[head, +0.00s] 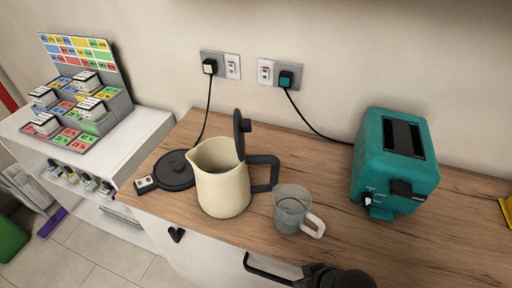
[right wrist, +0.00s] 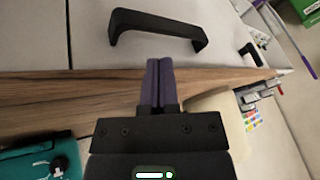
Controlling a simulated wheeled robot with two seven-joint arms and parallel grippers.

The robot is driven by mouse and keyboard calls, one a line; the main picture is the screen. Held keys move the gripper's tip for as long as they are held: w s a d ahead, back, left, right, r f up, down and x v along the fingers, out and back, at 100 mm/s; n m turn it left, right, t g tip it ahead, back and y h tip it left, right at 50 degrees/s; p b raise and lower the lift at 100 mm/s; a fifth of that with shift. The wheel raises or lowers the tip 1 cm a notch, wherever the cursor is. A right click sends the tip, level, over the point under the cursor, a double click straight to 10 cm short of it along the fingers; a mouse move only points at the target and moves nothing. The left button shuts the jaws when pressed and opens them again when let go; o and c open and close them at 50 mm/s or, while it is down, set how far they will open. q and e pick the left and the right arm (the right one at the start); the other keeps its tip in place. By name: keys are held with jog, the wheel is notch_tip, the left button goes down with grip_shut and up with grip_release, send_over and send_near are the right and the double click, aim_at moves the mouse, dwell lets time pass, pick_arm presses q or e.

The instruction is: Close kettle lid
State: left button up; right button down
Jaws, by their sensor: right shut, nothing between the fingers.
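The cream kettle (head: 222,190) stands upright on the wooden counter, with its black handle on the right. Its black lid (head: 241,136) is open and stands up above the rim near the handle side. The round black kettle base (head: 174,168) lies to its left and behind, partly hidden by it. My right gripper (head: 312,272) is at the bottom of the head view, near the counter's front edge, apart from the kettle. In the right wrist view its purple fingers (right wrist: 158,85) are together and empty. My left gripper is not in view.
A glass mug (head: 291,210) stands right of the kettle, between it and my right gripper. A teal toaster (head: 395,165) stands further right. A black drawer handle (head: 268,271) juts out at the front. Two plugged sockets are on the wall. The counter between mug and toaster is clear.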

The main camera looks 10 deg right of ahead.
jog(key=w+d+r+m+t+y, duration=0.25)
jog(key=w+r+m, duration=0.2)
jog(key=r, duration=0.45)
jog(key=w+d+r+m+t+y+p, duration=0.1)
jog(key=w+d+r+m+t+y, duration=0.15)
jog(key=w+r+t, duration=0.4)
jog(key=w+d+r+m+t+y, duration=0.1)
jog(key=w+d+r+m, duration=0.2)
jog(key=r, duration=0.7)
pick_arm(q)
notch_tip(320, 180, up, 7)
jog(key=p, duration=0.4)
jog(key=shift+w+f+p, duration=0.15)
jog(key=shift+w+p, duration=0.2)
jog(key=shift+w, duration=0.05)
pick_arm(e)
jog(key=w+a+f, duration=0.1)
jog(key=w+a, duration=0.8)
jog(key=a, duration=0.1)
jog(key=shift+a+m, duration=0.2)
jog(key=shift+m, duration=0.2)
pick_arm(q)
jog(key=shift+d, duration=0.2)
